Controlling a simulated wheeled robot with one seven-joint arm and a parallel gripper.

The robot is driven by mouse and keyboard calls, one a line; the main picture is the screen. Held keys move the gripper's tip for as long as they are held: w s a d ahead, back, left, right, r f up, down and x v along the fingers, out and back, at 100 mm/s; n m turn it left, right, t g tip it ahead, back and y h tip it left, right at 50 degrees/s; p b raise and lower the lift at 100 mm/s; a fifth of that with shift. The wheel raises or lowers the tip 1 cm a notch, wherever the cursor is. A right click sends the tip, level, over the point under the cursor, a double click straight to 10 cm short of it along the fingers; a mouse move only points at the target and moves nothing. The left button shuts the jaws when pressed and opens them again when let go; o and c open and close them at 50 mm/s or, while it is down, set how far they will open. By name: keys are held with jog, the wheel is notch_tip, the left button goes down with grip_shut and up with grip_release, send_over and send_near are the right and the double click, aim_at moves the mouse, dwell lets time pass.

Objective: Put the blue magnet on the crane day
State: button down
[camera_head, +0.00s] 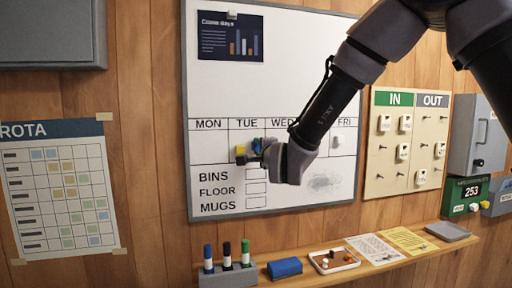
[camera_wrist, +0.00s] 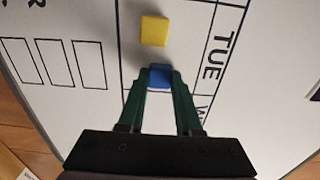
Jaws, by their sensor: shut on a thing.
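My gripper (camera_wrist: 160,78) is shut on the blue magnet (camera_wrist: 160,76), which sits between its green fingertips. In the head view the gripper (camera_head: 262,150) is at the lower TUE column of the whiteboard (camera_head: 300,60), with the blue magnet (camera_head: 257,144) near the TUE/WED line. I cannot tell whether the magnet touches the board. A yellow magnet (camera_head: 240,152) is on the board just left of it; it also shows in the wrist view (camera_wrist: 154,30), apart from the blue one. A dark "Crane days" poster (camera_head: 230,38) with bars hangs at upper left; its day labels are unreadable.
My arm covers the THU heading and part of WED. Below is a shelf (camera_head: 375,262) with pens (camera_head: 227,255), a blue eraser (camera_head: 285,268) and a small tray (camera_head: 334,261). An IN/OUT board (camera_head: 408,150) hangs at right.

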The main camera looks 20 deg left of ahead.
jog(key=c, duration=0.5)
grip_release()
jog(key=v, duration=1)
jog(key=w+d+r+n+g+h, duration=0.1)
jog(key=w+d+r+n+h, duration=0.15)
jog(key=d, duration=0.75)
jog(key=w+d+r+n+g+h, duration=0.1)
jog(key=w+d+r+g, duration=0.15)
jog(key=d, duration=0.75)
jog(key=s+d+n+g+h, duration=0.1)
jog(key=s+d, duration=0.4)
jog(key=d, duration=0.2)
jog(key=s+d+f+n+g+h, duration=0.1)
jog(key=s+d+g, duration=0.1)
jog(key=s+d, duration=0.4)
jog(key=s+d+f+n+g+h, duration=0.1)
jog(key=s+d+n+h, duration=0.1)
jog(key=s+d, duration=0.3)
jog(key=shift+s+d+g, duration=0.15)
jog(key=shift+d+g, duration=0.1)
jog(key=shift+d, duration=1.4)
